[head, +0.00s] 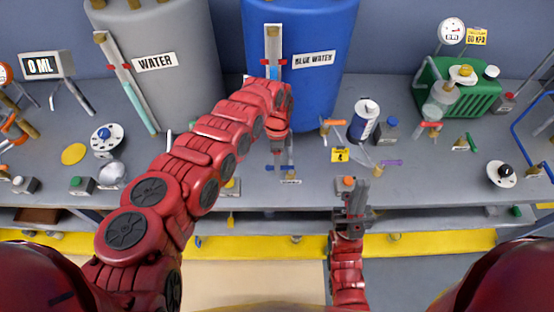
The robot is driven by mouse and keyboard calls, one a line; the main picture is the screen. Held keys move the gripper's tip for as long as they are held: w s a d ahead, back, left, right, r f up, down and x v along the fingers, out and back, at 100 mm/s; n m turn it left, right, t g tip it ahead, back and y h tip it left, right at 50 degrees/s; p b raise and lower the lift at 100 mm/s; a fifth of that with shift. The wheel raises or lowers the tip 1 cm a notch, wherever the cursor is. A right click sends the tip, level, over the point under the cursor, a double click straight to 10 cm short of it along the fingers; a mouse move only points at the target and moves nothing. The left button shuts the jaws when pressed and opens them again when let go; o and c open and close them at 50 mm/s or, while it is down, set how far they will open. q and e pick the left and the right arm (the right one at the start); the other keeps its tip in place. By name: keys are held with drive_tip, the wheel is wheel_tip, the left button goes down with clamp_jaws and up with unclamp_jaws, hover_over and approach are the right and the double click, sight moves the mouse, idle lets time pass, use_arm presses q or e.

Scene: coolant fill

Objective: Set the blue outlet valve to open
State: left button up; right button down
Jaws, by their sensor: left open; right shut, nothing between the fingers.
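The blue outlet valve appears as a small blue handle (270,168) on the bench's front part, below the blue tank. The handle lies crosswise, left to right, behind a small label plate (290,182). My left gripper (283,162) is open and points down right at this valve, its fingers partly covering it. I cannot tell whether the fingers touch the handle. My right gripper (356,188) is shut and empty over the bench's front edge, to the right.
The blue water tank (318,90) and the grey water tank (185,95) stand at the back. A green unit (430,75) stands at the back right.

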use_arm(q)
drive_tip(key=shift+f, duration=0.2)
drive_tip(key=shift+s, duration=0.1)
clamp_jaws()
idle(1.3)
